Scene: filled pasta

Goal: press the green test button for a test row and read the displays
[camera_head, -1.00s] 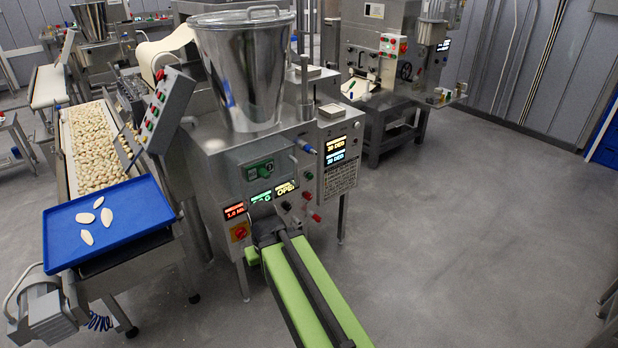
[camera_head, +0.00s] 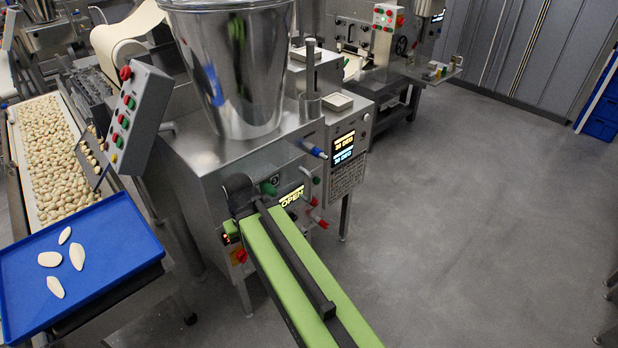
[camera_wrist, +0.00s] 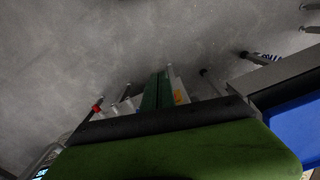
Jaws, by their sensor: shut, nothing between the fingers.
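The steel filling machine (camera_head: 195,150) with its big hopper (camera_head: 235,70) stands in front of me. My gripper (camera_head: 240,192) is the dark end of my green arm, shut and empty, in front of the machine's front panel. Its fingertips are hard to make out, and I cannot tell whether it touches anything. A green knob (camera_head: 268,188) shows just right of it, and a small green button (camera_head: 316,180) sits farther right; I cannot tell which is the test button. A yellow display (camera_head: 291,197) reads OPEN. Two side displays, amber (camera_head: 343,141) and blue (camera_head: 343,156), are too small to read surely.
A blue tray (camera_head: 110,240) with several pale pieces lies at the left, by a conveyor (camera_head: 45,150) of filled pasta. A tilted control box (camera_head: 138,118) with red and green buttons stands beside it. Open floor (camera_head: 480,220) lies to the right.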

